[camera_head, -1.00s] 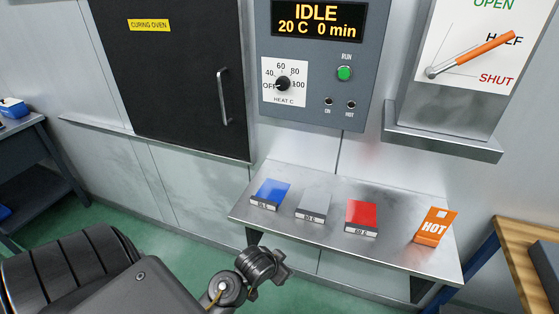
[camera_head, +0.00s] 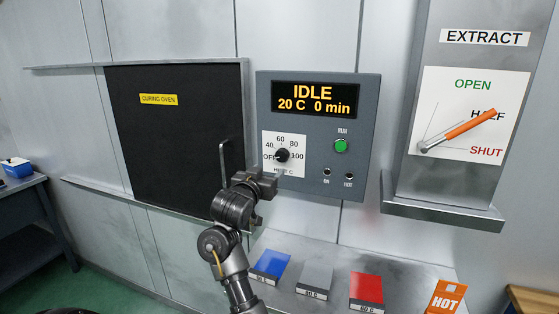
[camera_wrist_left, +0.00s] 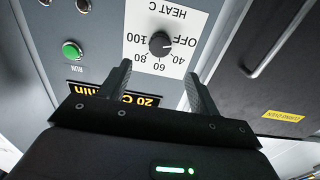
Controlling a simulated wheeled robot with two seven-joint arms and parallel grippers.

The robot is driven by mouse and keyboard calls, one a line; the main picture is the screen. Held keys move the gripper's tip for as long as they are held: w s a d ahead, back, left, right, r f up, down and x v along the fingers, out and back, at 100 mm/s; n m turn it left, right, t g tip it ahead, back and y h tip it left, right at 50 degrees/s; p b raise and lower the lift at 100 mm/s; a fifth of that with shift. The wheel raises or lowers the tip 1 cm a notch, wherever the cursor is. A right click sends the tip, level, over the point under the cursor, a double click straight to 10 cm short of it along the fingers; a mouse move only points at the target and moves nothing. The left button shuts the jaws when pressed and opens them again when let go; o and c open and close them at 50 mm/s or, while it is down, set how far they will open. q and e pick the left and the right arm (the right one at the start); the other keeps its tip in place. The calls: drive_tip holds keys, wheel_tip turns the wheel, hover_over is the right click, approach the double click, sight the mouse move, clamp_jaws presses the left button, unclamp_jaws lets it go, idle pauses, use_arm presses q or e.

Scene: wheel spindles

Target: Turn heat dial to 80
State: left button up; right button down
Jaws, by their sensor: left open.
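The black heat dial (camera_head: 282,155) sits on a white scale plate (camera_head: 298,139) marked OFF, 40, 60, 80 and 100. Its pointer appears to be toward OFF. The display (camera_head: 316,98) reads IDLE, 20 C, 0 min. My left gripper (camera_head: 268,180) is just below and left of the dial in the head view. In the left wrist view, the dial (camera_wrist_left: 160,44) appears upside down, beyond and between the two spread fingers of my left gripper (camera_wrist_left: 157,70). The fingers are open and empty, apart from the dial. My right gripper is out of view.
The oven door handle (camera_head: 224,160) stands out left of the dial. A green RUN button (camera_head: 341,146) is to its right. A shelf (camera_head: 330,264) below holds blue, grey and red blocks and an orange HOT sign (camera_head: 445,297). The extract lever (camera_head: 458,132) is farther right.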

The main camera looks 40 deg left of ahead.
sight(281, 157)
use_arm(q)
drive_tip(key=b+x, duration=0.4)
drive_tip(key=x, duration=0.7)
drive_tip(key=shift+r, duration=0.1)
drive_tip(key=shift+s, duration=0.1)
drive_tip(key=shift+c, duration=0.4)
drive_tip(key=c, duration=0.9)
